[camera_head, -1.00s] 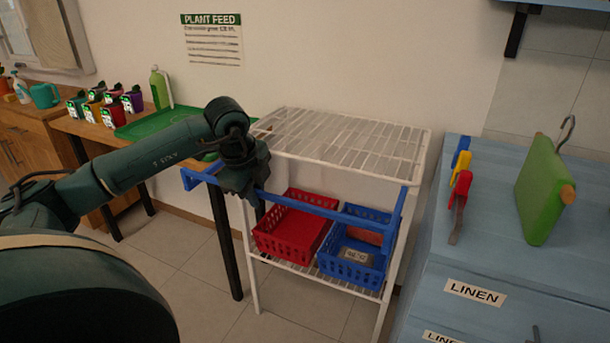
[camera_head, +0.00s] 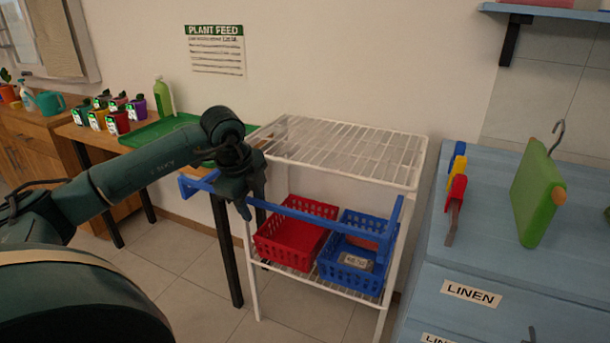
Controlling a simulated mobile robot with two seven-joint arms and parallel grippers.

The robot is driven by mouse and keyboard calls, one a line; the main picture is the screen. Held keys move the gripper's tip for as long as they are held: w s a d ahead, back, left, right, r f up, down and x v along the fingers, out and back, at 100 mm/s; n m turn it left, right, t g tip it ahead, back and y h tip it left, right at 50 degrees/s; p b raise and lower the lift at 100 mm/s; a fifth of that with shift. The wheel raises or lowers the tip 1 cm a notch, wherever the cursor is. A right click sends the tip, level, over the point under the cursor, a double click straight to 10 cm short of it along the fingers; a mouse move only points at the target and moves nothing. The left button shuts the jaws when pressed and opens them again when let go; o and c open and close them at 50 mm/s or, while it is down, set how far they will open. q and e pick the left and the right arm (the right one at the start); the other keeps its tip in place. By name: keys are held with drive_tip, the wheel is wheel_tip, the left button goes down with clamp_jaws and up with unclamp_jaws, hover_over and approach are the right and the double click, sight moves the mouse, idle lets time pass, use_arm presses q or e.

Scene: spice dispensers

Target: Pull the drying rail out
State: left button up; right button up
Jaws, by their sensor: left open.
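The drying rail is a blue bar (camera_head: 325,221) with bent ends. It runs across the front of a white wire rack (camera_head: 418,176), below the rack's top shelf. Its left end sticks out past the rack's left side, and its right end reaches back toward the right post. My left gripper (camera_head: 254,207) is open and points down at the left part of the bar. It hides a short piece of the bar, and I cannot tell whether the fingers are around it or just beside it. My right gripper is not in view.
A red basket (camera_head: 290,243) and a blue basket (camera_head: 347,277) stand on the rack's lower shelf. A blue cabinet (camera_head: 475,262) stands close on the right. A table with a green tray (camera_head: 160,128) is on the left. Floor is clear before the rack.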

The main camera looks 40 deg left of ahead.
use_arm(q)
drive_tip(key=shift+o, duration=1.3)
drive_tip(key=shift+r+p, duration=2.75)
drive_tip(key=shift+r, duration=0.8)
drive_tip(key=shift+s+f, duration=0.1)
